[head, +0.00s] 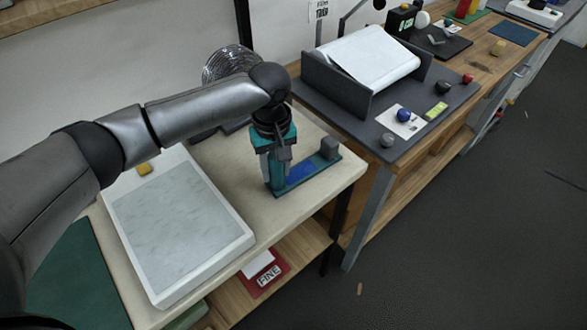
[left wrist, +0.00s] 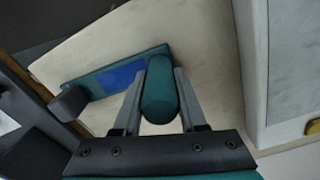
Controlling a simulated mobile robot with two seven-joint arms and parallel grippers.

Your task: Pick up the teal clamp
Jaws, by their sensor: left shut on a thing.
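The teal clamp (head: 308,175) has a flat teal base with a blue patch, a grey block at one end and a rounded teal upright part at the other. It appears to rest on the pale tabletop near its right corner. In the left wrist view the teal clamp (left wrist: 159,88) shows its rounded upright between the two fingers. My left gripper (head: 274,172) points down at the clamp's left end and is shut on that upright; in the left wrist view the gripper (left wrist: 160,90) has a finger on each side of it. My right gripper is not in view.
A white-framed tray with a grey slab (head: 180,225) lies left of the clamp, with a yellow block (head: 144,169) at its far edge. A wire coil (head: 228,66) stands behind my arm. A wooden bench with a dark grey holder (head: 345,85) stands close on the right.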

